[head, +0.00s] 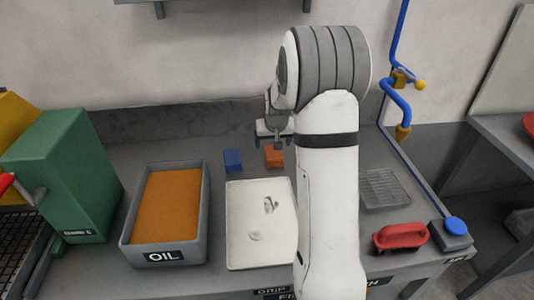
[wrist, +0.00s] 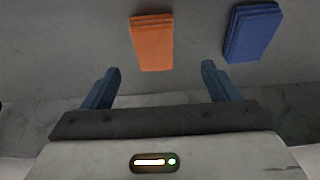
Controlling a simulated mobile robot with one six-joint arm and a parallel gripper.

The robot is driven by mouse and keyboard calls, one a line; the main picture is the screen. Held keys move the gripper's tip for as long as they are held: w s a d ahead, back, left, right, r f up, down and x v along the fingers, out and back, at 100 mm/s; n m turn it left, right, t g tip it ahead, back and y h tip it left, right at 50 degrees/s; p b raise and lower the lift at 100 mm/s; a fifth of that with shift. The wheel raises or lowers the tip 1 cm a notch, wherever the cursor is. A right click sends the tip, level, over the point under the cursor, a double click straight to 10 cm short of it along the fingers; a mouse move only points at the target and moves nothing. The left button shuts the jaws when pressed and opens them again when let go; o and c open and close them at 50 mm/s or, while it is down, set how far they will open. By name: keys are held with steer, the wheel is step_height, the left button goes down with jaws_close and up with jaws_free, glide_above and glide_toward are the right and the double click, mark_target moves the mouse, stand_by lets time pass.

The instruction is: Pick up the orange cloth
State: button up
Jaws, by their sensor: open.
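The orange cloth (head: 274,157) lies folded on the grey bench, just behind the white board. In the wrist view the orange cloth (wrist: 152,43) sits beyond the fingertips, between their lines and nearer the left one. My gripper (wrist: 159,72) is open and empty, with its two blue-grey fingers apart. In the head view my gripper (head: 275,142) hangs above and close to the cloth, partly hidden by my arm. I see no contact with the cloth.
A folded blue cloth (head: 233,160) lies left of the orange one; in the wrist view the blue cloth (wrist: 252,32) is at right. A white board (head: 245,240), an oil tray (head: 207,215), a wire rack (head: 384,188) and a red-handled brush (head: 400,236) are on the bench.

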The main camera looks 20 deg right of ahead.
mark_target(274, 153)
steer(key=x, duration=0.2)
steer(key=p+x, duration=0.1)
steer(key=x, duration=0.2)
steer(key=d+x, duration=0.1)
steer(key=x, duration=0.1)
steer(key=shift+w+f, duration=0.1)
steer(key=shift+w, duration=0.1)
steer(key=shift+w+d+f, duration=0.1)
steer(key=shift+f, duration=0.15)
steer(key=shift+f, duration=0.25)
stand_by(0.4)
steer(key=shift+c, duration=0.3)
steer(key=c, duration=1.1)
steer(key=shift+r, duration=0.15)
